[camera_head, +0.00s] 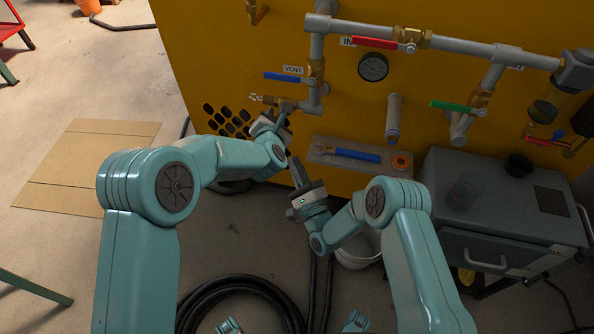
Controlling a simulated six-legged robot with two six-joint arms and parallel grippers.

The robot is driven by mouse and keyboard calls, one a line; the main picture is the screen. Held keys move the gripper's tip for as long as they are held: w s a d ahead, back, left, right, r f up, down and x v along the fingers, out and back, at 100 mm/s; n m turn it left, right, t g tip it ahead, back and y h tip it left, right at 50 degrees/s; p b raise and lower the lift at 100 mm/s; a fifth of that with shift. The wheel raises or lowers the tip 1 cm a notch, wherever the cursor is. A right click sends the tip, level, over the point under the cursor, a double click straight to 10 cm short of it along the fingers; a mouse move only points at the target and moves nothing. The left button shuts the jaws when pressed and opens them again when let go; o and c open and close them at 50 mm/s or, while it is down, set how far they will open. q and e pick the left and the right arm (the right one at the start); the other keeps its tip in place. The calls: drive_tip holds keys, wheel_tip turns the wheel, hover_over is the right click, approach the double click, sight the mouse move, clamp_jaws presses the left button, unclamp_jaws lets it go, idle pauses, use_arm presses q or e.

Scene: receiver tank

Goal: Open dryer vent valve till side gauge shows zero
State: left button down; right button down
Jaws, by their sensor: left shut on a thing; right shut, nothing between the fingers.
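The vent valve is a brass body (316,73) on a grey vertical pipe, under a VENT label. Its blue lever (285,77) points left, crosswise to the pipe. The round dark gauge (373,67) is on the yellow panel to the right; its needle is too small to read. My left gripper (284,112) is below the blue lever and apart from it. It is shut at the short grey pipe stub beside the brass outlet (262,98); the exact grip is partly hidden. My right gripper (294,162) is shut and empty, lower, in front of the panel.
A red lever (375,43) and a green lever (452,106) sit on the same piping. A grey cabinet (500,220) stands at right. A black hose (235,285) coils on the floor; cardboard (85,160) lies left.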

drive_tip(key=w+a+r, duration=0.4)
drive_tip(key=w+a, duration=0.1)
drive_tip(key=shift+w+r, duration=0.3)
drive_tip(key=shift+w, duration=0.1)
